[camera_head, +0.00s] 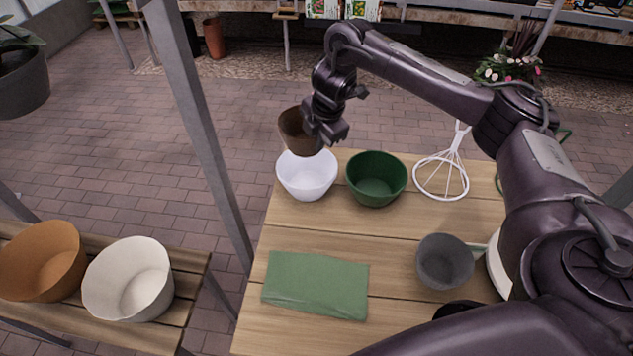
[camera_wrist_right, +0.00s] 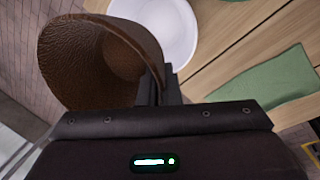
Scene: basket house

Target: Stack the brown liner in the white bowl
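The brown liner (camera_head: 294,128) is in my right gripper (camera_head: 328,128), which is shut on its right wall in the head view. The liner is tilted and hangs over the back part of the white bowl (camera_head: 307,178). In the head view its lower edge overlaps the bowl's back rim, and I cannot tell if they touch. In the right wrist view the brown liner (camera_wrist_right: 85,60) fills the upper left, with the white bowl (camera_wrist_right: 165,25) behind it, looking empty where it shows. My left gripper is not in view.
A green bowl (camera_head: 376,180) stands right of the white bowl, with a white whisk (camera_head: 443,170) beyond it. A green cloth (camera_head: 315,284) and a grey cup (camera_head: 444,262) are nearer. An orange pot (camera_head: 42,262) and a cream pot (camera_head: 128,280) stand on a separate bench at left. A metal post (camera_head: 205,130) rises left of the table.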

